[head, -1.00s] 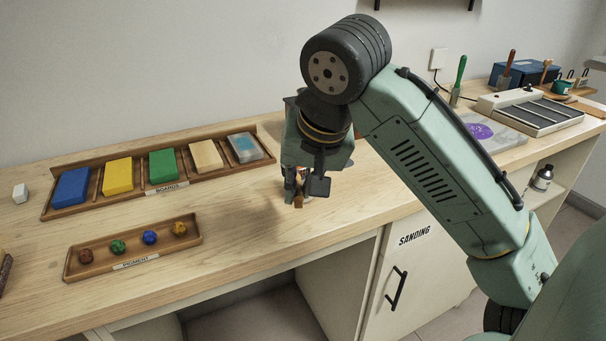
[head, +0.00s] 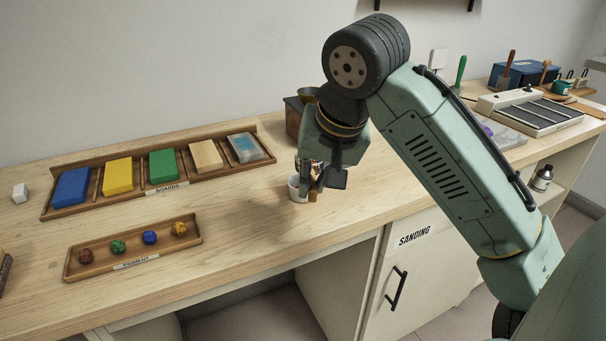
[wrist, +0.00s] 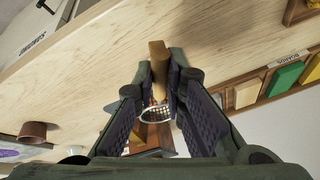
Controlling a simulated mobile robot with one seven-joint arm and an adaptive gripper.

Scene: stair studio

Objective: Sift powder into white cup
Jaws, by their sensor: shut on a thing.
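My gripper (head: 313,190) is shut on a small sieve, with its wooden handle (wrist: 157,62) between the fingertips in the wrist view. The sieve's round mesh (wrist: 155,113) shows between the fingers with a pale rim around it. In the head view the fingers partly hide the sieve. The white cup (head: 296,189) stands on the bench just left of and behind the fingers, partly covered by them. I cannot tell whether the mesh is directly over the cup, nor whether powder is in either.
A wooden box (head: 293,118) with a brass bowl (head: 309,95) stands behind my gripper. The boards tray (head: 150,190) and pigment tray (head: 135,262) lie to the left. A reddish-brown pot (wrist: 33,131) shows in the wrist view. The bench front is clear.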

